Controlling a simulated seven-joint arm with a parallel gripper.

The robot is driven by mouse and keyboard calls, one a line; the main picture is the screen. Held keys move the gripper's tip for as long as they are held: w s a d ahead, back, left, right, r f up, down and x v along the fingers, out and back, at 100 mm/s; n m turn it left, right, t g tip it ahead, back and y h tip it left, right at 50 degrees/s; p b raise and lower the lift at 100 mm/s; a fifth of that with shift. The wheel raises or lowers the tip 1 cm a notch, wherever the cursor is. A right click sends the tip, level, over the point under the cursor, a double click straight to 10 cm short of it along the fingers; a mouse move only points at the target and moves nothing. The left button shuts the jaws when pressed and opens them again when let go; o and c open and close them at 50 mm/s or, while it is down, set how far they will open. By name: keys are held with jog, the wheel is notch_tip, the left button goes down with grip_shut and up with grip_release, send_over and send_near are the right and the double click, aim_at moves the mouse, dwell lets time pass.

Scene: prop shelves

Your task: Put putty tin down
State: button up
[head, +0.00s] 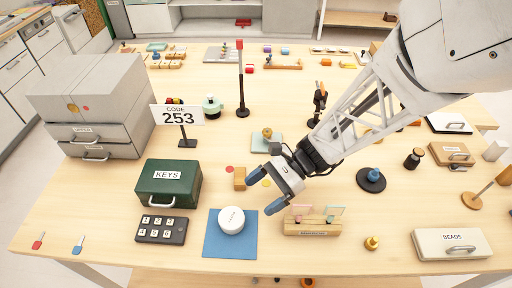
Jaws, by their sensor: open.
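A white round tin (232,220), with small dark lettering on its lid that is too small to read surely, sits on a blue square mat (215,243) near the front of the table. It looks like the putty tin. My gripper (265,191) is to the upper right of the tin, with its two blue-tipped fingers spread. Nothing is between the fingers, and they appear apart from the tin.
A green KEYS box (168,183) and a dark keypad (161,230) stand left of the mat. A small tan block (239,178) is close to my fingers. A wooden holder (312,227) with small panes stands right of the mat.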

jog(key=shift+v, duration=0.9)
dwell(0.3)
jog(key=shift+w+r+n+h, duration=0.15)
jog(key=shift+r+n+h, duration=0.25)
jog(key=shift+r+h, duration=0.15)
jog(key=s+d+r+n+t+h, duration=0.2)
jog(key=d+r+n+t+h, duration=0.3)
jog(key=d+r, duration=0.3)
jog(key=s+d+r+n+t+h, duration=0.2)
jog(key=d+r+n+t+h, duration=0.2)
jog(key=d+r, duration=0.4)
jog(key=shift+s+d+n+t+h, duration=0.4)
jog(key=shift+d+n+h, duration=0.1)
jog(key=shift+n+h, duration=0.3)
